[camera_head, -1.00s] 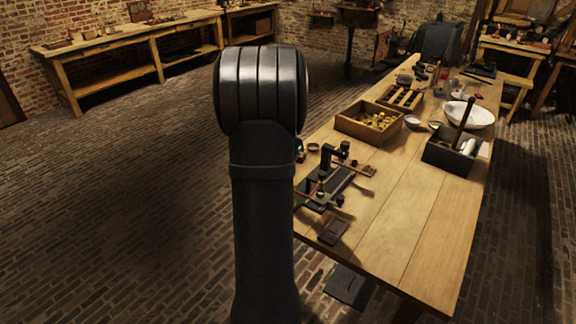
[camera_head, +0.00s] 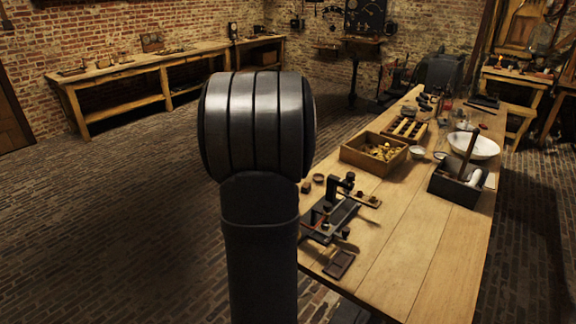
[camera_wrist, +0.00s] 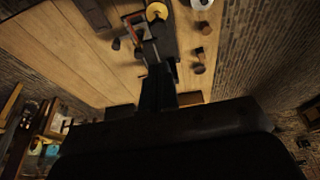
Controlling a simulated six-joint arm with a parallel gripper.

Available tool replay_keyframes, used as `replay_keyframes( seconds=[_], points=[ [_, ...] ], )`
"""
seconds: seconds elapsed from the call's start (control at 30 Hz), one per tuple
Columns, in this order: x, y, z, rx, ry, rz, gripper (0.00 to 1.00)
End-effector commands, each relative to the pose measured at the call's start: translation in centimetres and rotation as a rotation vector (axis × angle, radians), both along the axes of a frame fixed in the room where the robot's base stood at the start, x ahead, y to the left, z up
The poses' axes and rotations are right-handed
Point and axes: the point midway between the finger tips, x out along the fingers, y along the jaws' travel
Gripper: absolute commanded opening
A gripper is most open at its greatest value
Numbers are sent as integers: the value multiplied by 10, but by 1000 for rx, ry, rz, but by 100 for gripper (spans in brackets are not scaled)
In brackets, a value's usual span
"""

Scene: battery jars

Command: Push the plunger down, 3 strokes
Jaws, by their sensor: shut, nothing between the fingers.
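A dark metal apparatus (camera_head: 335,212) with a short upright post stands on the near left part of the wooden table in the head view. It also shows at the top of the wrist view (camera_wrist: 140,28), with a yellow disc (camera_wrist: 156,11) near it. I cannot single out the plunger for sure; it may be part of this apparatus. My gripper (camera_wrist: 158,85) is a dark shape pointing toward the apparatus in the wrist view, shut and empty. I cannot tell whether it touches anything. In the head view my arm hides the gripper.
On the table (camera_head: 405,250) stand a wooden box of brass-coloured pieces (camera_head: 350,157), a dark box (camera_head: 445,186) with a tilted wooden rod, and a white bowl (camera_head: 487,146). A small dark tray (camera_head: 339,264) lies near the front edge. The table's front right is clear.

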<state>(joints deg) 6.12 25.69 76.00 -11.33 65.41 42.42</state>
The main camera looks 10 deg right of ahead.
Motion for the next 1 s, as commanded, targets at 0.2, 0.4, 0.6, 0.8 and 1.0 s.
replay_keyframes(
  seconds=[0.2, 0.4, 0.6, 0.8, 1.0],
  points=[
    [0, 0, 0, 0, 0, 0, 0],
    [1, 1, 10, 0, -1, 0, 0],
    [0, 2, 23, 2, 7, -1, 0],
    [0, 1, 21, 1, 6, -1, 0],
    [4, -3, 1, 2, 8, -1, 0]
  ],
)
